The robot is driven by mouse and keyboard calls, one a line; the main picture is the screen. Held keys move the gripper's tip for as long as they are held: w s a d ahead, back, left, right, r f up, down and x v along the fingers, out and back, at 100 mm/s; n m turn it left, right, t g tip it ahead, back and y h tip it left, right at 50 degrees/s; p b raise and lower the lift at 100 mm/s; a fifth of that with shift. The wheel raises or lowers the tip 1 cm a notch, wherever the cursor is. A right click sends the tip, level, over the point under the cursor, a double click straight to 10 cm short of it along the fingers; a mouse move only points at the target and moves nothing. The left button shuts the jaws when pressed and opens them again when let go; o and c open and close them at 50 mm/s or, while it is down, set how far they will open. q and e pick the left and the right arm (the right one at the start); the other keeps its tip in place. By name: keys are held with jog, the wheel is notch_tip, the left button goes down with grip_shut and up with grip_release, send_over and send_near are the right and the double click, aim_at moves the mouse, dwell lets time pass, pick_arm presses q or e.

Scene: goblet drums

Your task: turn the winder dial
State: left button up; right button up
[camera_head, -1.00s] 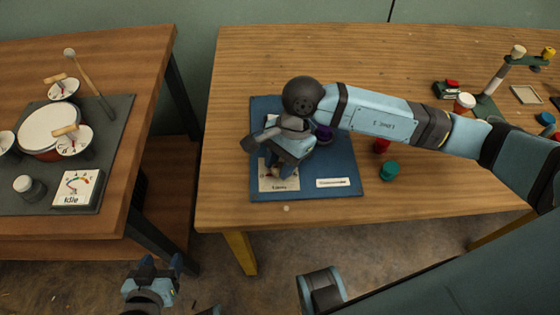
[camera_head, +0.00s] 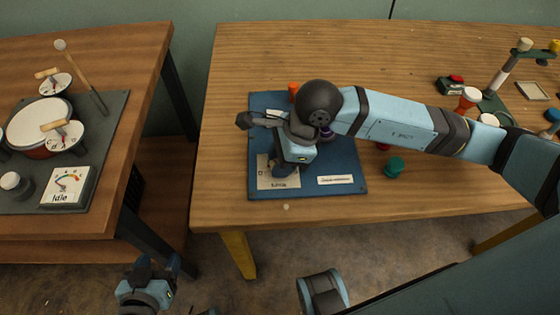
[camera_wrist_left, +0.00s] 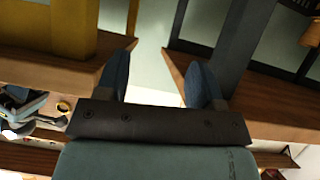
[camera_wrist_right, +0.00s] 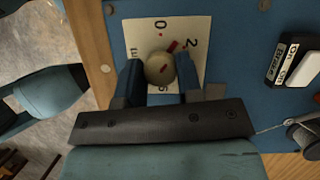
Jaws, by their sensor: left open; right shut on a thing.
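The winder dial is a pale round knob (camera_wrist_right: 158,68) with a red mark, on a white numbered card (camera_wrist_right: 190,28) in the right wrist view. My right gripper (camera_wrist_right: 159,80) is shut on the knob, one finger on each side. In the head view the right gripper (camera_head: 284,172) is over the card (camera_head: 264,180) on the blue board (camera_head: 345,160), and hides the knob. My left gripper (camera_head: 158,266) is open and empty, low in front of the gap between the tables. Its spread fingers show in the left wrist view (camera_wrist_left: 160,85).
On the left table stand a drum (camera_head: 38,122), small dials and a gauge box (camera_head: 67,186) reading "Idle". A green knob-like piece (camera_head: 394,167) sits right of the board. A lamp-like stand (camera_head: 500,75) is at the back right.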

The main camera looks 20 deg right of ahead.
jog(key=shift+s+m+t+h+b, duration=0.1)
jog(key=shift+m+t+h+b, duration=0.45)
jog(key=shift+m, duration=1.55)
jog(key=o, duration=0.9)
jog(key=p+v, duration=0.1)
jog(key=v, duration=0.6)
jog(key=p+v, duration=0.1)
jog(key=v, duration=0.5)
jog(key=shift+s+d+r, duration=0.25)
jog(key=shift+s+d, duration=0.05)
